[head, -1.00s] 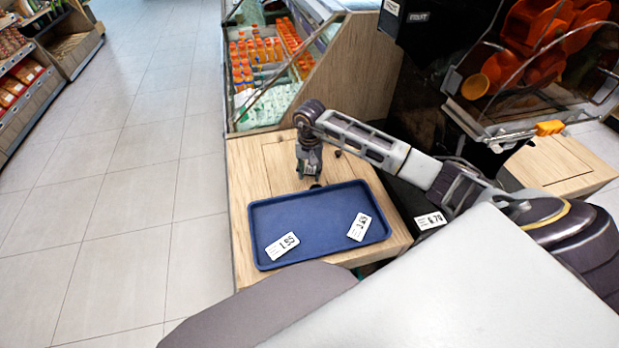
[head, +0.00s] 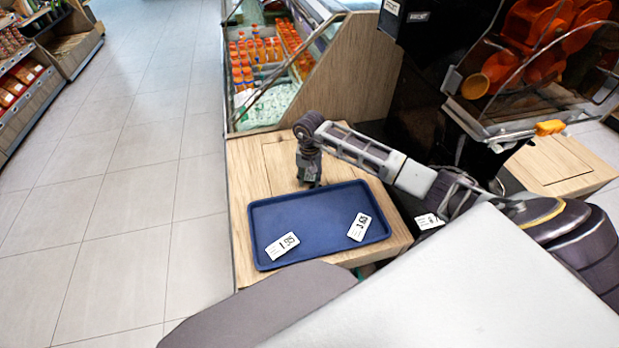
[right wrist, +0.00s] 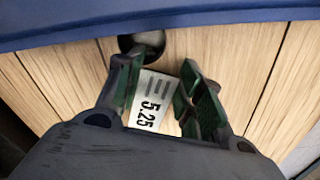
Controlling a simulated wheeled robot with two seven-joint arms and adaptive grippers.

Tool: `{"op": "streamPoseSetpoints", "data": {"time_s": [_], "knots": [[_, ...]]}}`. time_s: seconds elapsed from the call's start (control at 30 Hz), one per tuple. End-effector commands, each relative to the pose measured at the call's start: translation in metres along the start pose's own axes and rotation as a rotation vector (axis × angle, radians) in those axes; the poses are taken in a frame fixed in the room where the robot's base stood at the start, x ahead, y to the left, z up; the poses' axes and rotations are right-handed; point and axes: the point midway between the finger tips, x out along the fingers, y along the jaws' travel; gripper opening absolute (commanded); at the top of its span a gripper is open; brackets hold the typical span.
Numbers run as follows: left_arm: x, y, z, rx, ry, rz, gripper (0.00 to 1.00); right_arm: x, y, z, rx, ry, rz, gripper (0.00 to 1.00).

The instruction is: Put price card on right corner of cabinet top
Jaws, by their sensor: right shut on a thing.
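My right gripper (head: 312,184) is low over the wooden cabinet top (head: 250,180), just behind the blue tray. In the right wrist view, a white price card (right wrist: 150,98) reading 5.25 lies between the fingers of this gripper (right wrist: 158,85), which is shut on it. In the head view this card is hidden by the gripper. Two other price cards, one reading 1.95 (head: 282,245) and another (head: 359,227), lie on the blue tray (head: 320,252). My left gripper is not in view.
A dark round spot (right wrist: 141,45) shows on the wood beside the fingertips. Another white card (head: 429,221) is right of the tray, beside my arm. A chilled bottle case (head: 270,75) stands behind the cabinet, and the orange juicer (head: 530,60) is at the right.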

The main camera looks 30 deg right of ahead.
Motion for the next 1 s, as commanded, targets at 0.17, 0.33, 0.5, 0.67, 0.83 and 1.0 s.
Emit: {"op": "streamPoseSetpoints", "data": {"time_s": [0.17,0.33,0.5,0.67,0.83,1.0], "knots": [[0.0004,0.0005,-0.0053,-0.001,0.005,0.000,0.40,0.0018,-0.0001,-0.0002,0.000,0.001,0.000,0.17],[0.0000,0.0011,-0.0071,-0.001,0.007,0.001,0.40,0.0024,0.0000,0.0000,0.000,0.000,0.000,0.45],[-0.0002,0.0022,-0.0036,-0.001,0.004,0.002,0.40,0.0023,0.0000,0.0000,0.000,0.000,0.000,0.59],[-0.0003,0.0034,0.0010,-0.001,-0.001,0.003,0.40,0.0023,0.0000,0.0001,0.000,0.000,0.000,0.59],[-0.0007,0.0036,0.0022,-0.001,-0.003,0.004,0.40,0.0018,0.0000,0.0001,0.000,0.000,0.000,0.59],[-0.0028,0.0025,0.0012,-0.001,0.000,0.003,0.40,-0.0015,0.0000,0.0004,0.000,-0.001,0.000,0.59]]}}
